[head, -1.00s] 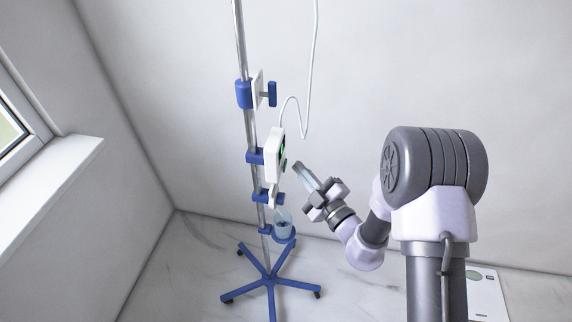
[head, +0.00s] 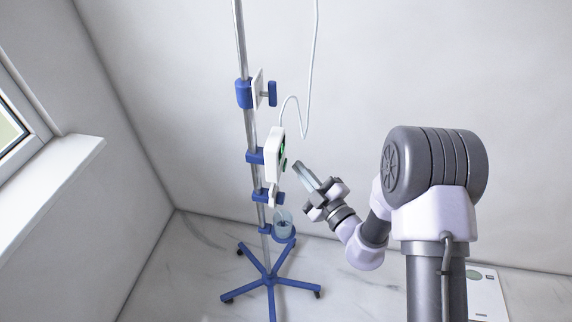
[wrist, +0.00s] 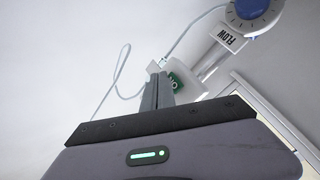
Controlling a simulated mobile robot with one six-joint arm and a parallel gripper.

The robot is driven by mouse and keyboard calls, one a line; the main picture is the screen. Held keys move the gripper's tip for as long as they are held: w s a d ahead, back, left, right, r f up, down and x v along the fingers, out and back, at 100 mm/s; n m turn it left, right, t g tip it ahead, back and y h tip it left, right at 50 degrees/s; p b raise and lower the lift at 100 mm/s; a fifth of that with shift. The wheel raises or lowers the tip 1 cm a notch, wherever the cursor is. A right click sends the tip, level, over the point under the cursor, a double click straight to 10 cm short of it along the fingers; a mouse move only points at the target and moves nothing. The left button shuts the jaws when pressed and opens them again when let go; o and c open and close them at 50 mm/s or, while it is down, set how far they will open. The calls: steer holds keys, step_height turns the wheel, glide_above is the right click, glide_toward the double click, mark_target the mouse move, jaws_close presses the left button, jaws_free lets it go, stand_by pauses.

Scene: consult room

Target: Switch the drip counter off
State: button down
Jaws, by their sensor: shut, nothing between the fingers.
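The drip counter, a white box (head: 273,155), is clamped to the pole in the head view, its green-marked face turned right toward my gripper. My gripper (head: 298,165) is shut and empty, its fingertips just right of that face with what looks like a small gap. In the wrist view the shut fingertips (wrist: 158,80) point at a green patch lettered "ON" (wrist: 178,84) on the white counter. The fingers hide part of it there, and I cannot tell whether they touch it.
The metal pole (head: 251,130) stands on a blue star-shaped base (head: 268,278). A blue-knobbed plate (head: 258,90) sits above the counter, and a cup (head: 283,225) hangs below. A white tube (head: 312,80) loops nearby. The wrist view shows a "FLOW" label (wrist: 229,38) beside a blue dial (wrist: 250,8).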

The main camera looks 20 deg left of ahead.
stand_by(0.7)
steer(key=shift+s+a+p, duration=0.1)
steer(key=shift+a+p, duration=0.3)
steer(key=shift+a, duration=0.05)
steer(key=shift+s+a, duration=0.1)
steer(key=shift+a, duration=0.3)
stand_by(0.4)
steer(key=shift+d, duration=0.1)
steer(key=shift+w+d+p, duration=0.2)
steer(key=shift+d+p, duration=0.2)
steer(key=shift+d, duration=0.3)
steer(key=d, duration=0.2)
steer(key=w+d, duration=0.1)
steer(key=d, duration=0.2)
steer(key=shift+w, duration=0.1)
stand_by(0.7)
